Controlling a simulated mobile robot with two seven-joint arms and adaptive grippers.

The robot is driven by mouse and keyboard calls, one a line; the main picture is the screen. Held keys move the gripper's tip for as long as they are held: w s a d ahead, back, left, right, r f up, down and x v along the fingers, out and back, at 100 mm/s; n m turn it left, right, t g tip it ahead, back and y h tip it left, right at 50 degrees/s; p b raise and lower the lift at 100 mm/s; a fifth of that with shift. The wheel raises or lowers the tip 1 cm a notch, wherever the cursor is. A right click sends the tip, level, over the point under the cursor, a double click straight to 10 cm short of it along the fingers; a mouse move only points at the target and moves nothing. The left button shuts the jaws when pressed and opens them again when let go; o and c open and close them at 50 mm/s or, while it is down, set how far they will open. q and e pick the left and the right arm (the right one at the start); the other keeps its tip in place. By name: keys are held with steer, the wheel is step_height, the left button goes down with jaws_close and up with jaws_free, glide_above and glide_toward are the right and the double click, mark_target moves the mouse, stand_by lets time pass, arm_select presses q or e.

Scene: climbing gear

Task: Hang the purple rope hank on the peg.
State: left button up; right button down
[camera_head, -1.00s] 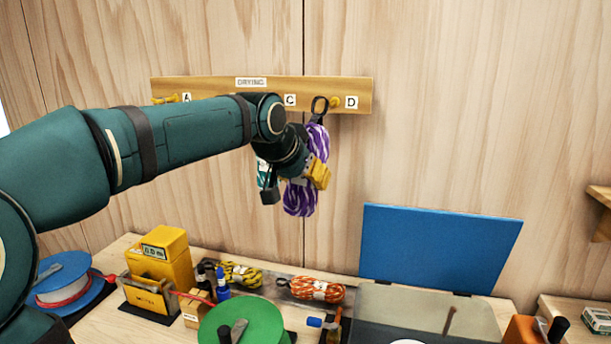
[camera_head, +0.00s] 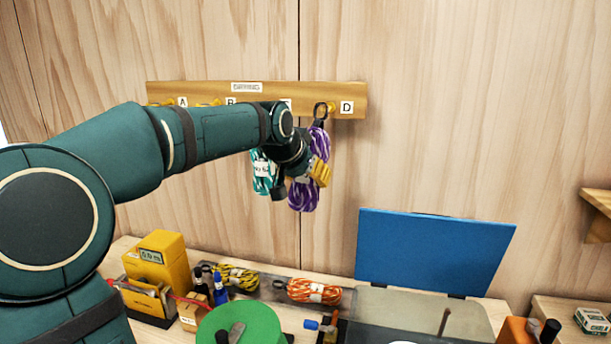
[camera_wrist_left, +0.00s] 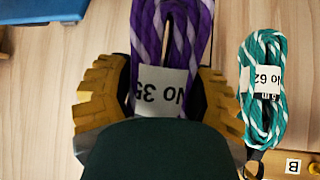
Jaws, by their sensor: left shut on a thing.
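The purple and white rope hank (camera_head: 303,195), with a white label, hangs upright in front of the drying board (camera_head: 290,93). Its black top loop (camera_head: 320,111) is at the yellow peg (camera_head: 331,106) just left of the letter D. I cannot tell whether the loop is around the peg or only in front of it. My left gripper (camera_head: 318,172) is shut on the hank's middle. In the left wrist view the yellow fingers sit on both sides of the purple hank (camera_wrist_left: 172,40), whose label reads No 35. My right gripper is not in view.
A teal and white hank (camera_head: 263,173) hangs close left of my gripper; it also shows in the wrist view (camera_wrist_left: 265,95). Below are a blue panel (camera_head: 435,252), an orange hank (camera_head: 314,291), a yellow hank (camera_head: 237,278), a green reel (camera_head: 240,325) and a yellow meter (camera_head: 163,260).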

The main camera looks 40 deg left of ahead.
arm_select(q)
steer(key=shift+w+a+p, duration=0.25)
steer(key=shift+w+a, duration=0.1)
steer(key=shift+w, duration=0.3)
steer(key=shift+w+a+p, duration=0.25)
steer(key=shift+w+a, duration=0.1)
steer(key=shift+w, duration=0.25)
steer(key=shift+a+x, duration=0.2)
steer(key=shift+x, duration=0.65)
steer(key=o, duration=1.4)
steer(key=v, duration=1.2)
